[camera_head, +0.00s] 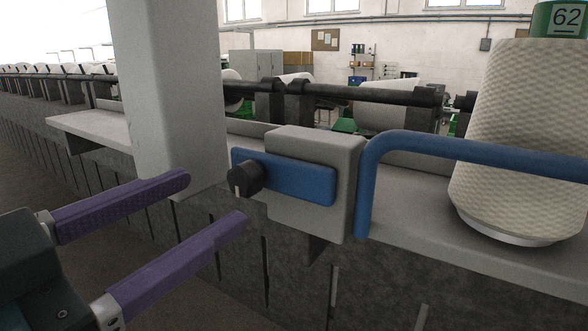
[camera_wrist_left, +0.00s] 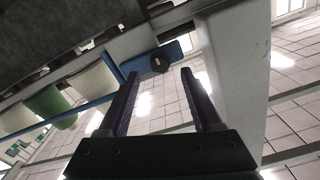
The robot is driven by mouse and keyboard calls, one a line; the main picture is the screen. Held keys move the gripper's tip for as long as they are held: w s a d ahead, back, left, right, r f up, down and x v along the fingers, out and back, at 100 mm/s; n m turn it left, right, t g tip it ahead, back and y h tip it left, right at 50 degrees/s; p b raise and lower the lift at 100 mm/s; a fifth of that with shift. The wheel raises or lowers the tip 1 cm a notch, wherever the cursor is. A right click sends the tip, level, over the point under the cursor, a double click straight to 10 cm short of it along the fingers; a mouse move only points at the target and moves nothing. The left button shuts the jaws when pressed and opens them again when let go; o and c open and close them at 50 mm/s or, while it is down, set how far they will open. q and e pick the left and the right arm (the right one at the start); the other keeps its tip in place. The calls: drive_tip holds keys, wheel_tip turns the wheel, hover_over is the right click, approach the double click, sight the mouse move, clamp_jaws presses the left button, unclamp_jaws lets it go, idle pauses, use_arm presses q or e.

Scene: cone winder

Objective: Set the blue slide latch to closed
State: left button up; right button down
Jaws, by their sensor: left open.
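The blue slide latch (camera_head: 300,182) is a flat blue bar lying across a grey block (camera_head: 330,155) on the machine's front. A round black knob (camera_head: 245,179) sits at the bar's left end, which sticks out past the block. My left gripper (camera_head: 216,196) is open, with two purple fingers pointing at the knob from the left; nothing is between them. In the left wrist view, the blue bar (camera_wrist_left: 174,50) and black knob (camera_wrist_left: 160,64) show beyond and between the fingertips (camera_wrist_left: 161,74), apart from them. My right gripper is not in view.
A light grey post (camera_head: 170,90) stands left of the latch, close to my upper finger. A blue rail (camera_head: 450,148) bends down to the ledge right of the block. A large cream yarn cone (camera_head: 522,140) stands behind the rail.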

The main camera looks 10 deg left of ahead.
sight(237, 185)
use_arm(q)
drive_tip(key=shift+p+x, duration=0.6)
drive_tip(key=shift+x, duration=1.85)
clamp_jaws()
